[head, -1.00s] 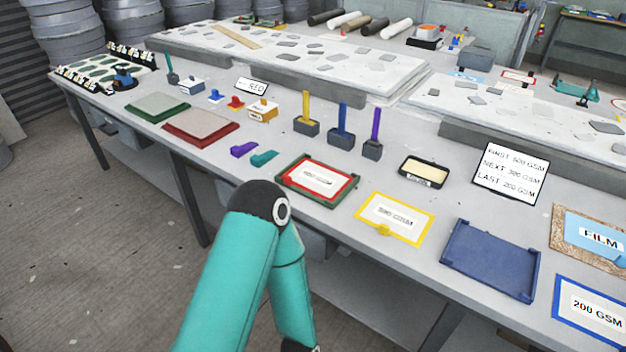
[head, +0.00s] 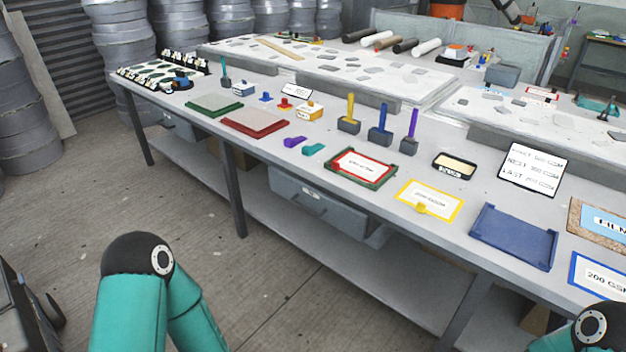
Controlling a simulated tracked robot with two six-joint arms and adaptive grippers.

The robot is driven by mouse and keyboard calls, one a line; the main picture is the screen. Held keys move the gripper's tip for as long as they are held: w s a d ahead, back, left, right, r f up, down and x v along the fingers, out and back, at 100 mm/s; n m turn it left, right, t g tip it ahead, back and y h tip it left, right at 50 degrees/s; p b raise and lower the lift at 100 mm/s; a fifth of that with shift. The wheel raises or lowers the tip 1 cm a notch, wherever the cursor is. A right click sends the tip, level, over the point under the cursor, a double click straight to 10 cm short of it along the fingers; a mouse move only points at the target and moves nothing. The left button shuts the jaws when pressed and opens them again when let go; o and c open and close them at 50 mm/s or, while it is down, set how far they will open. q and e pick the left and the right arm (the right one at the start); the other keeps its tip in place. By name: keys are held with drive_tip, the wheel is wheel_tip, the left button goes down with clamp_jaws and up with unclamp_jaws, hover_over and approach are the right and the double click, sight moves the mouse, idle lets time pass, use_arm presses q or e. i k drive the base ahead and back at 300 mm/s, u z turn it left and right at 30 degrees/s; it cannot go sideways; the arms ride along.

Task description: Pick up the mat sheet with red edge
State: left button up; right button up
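My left arm shows at the bottom left and a bit of my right arm at the bottom right. Both are low in front of the bench and clear of the sheet. Neither gripper is in the picture.
The workbench (head: 300,150) holds a yellow-edged sheet (head: 429,200), an empty blue tray (head: 514,236), a blue-edged sheet (head: 601,277) and a black tray (head: 454,166). Upright-handled tools (head: 379,123) stand behind the red-edged sheet. Small purple (head: 294,142) and teal (head: 314,149) pieces lie left of it.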

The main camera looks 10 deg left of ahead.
sight(366, 170)
drive_tip(key=u, duration=0.6)
drive_tip(key=k, duration=0.6)
drive_tip(key=u, duration=0.3)
drive_tip(key=i, duration=1.25)
drive_tip(key=z, duration=0.45)
drive_tip(key=i, duration=1.35)
drive_tip(key=u, duration=0.25)
